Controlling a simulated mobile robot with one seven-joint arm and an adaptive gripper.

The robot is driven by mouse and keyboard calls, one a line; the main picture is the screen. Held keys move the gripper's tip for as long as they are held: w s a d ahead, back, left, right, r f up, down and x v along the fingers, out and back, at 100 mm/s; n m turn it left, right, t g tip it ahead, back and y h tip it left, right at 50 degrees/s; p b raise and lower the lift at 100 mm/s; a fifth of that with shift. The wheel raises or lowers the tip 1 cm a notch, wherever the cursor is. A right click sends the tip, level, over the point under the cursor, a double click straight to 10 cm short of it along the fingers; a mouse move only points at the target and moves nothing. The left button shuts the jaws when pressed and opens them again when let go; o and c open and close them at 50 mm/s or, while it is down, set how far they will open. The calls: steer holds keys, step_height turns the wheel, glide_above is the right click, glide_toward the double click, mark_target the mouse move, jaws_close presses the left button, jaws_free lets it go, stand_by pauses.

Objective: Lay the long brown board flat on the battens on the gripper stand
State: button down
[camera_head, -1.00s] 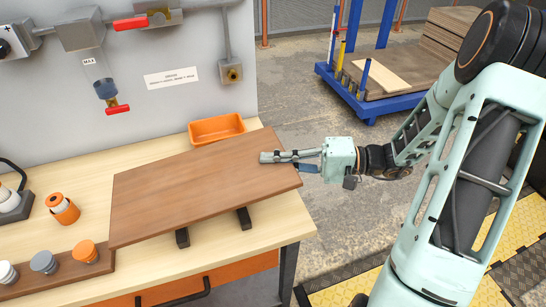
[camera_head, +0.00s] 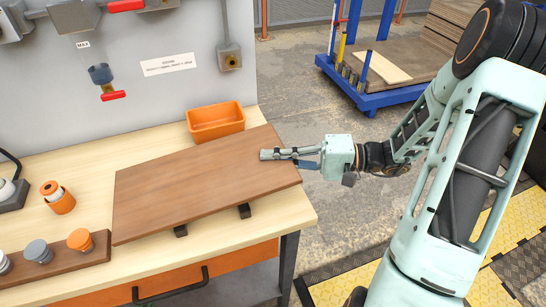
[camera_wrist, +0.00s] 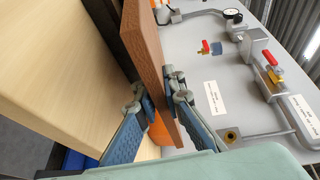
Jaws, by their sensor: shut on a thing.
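The long brown board (camera_head: 200,182) extends over the bench, broad face up, above two dark battens. The ends of the left batten (camera_head: 180,230) and the right batten (camera_head: 244,211) show under its front edge; the rest is hidden. My gripper (camera_head: 268,155) is shut on the board's right end, one finger above and one below. In the wrist view, the board (camera_wrist: 148,55) is pinched between both blue fingers. A dark batten (camera_wrist: 133,35) shows close to its underside there. I cannot tell whether the board touches the battens.
An orange bin (camera_head: 216,124) stands behind the board, close to its back edge. A dark brown holder with round knobs (camera_head: 60,262) lies at the board's left front corner. An orange-and-white roll (camera_head: 58,198) stands to the left. Grey wall fittings (camera_head: 229,57) rise behind the bench.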

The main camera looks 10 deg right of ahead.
steer(key=shift+f+b, duration=0.25)
steer(key=shift+b, duration=0.05)
stand_by(0.4)
steer(key=c, duration=2)
jaws_free()
steer(key=shift+o, duration=0.2)
steer(key=shift+f, duration=0.1)
